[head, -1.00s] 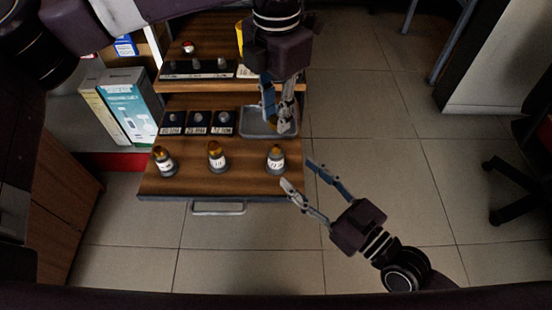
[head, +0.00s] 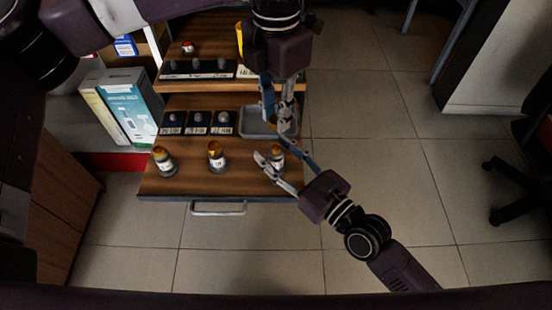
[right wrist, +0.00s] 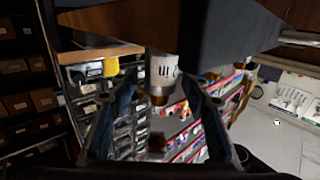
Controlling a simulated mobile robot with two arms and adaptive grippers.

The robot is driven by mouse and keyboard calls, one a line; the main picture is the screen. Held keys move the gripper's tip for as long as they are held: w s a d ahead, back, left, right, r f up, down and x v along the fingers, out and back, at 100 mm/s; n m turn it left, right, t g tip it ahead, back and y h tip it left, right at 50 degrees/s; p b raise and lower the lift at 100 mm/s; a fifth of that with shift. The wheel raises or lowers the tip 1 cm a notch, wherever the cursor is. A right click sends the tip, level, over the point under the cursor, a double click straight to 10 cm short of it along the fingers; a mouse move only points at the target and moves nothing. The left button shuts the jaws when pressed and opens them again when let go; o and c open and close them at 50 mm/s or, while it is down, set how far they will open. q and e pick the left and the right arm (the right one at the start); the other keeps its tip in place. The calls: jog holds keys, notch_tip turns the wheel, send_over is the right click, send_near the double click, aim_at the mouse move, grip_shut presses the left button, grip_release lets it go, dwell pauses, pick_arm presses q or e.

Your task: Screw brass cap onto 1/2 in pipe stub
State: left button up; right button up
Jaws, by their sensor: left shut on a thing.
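Three upright pipe stubs with white labels and brass-coloured tops stand along the front of the wooden top: left (head: 164,161), middle (head: 216,158) and right (head: 278,153). Their labels are too small to read surely. My right gripper (head: 275,152) is open, its fingers on either side of the right stub. In the right wrist view a labelled stub (right wrist: 163,72) shows between the spread fingers. My left gripper (head: 277,124) points down over the grey tray, shut on a small brass piece, apparently the brass cap (head: 272,121), mostly hidden by the fingers.
The grey tray (head: 250,122) lies behind the right stub. Dark labelled blocks (head: 197,123) stand left of it, and a raised shelf (head: 200,87) is behind. Boxes (head: 133,105) stand at the left.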

grip_shut()
pick_arm(q)
send_over(276, 147)
jog(key=shift+f, duration=2.5)
jog(key=shift+f, duration=0.9)
jog(key=shift+f, duration=0.55)
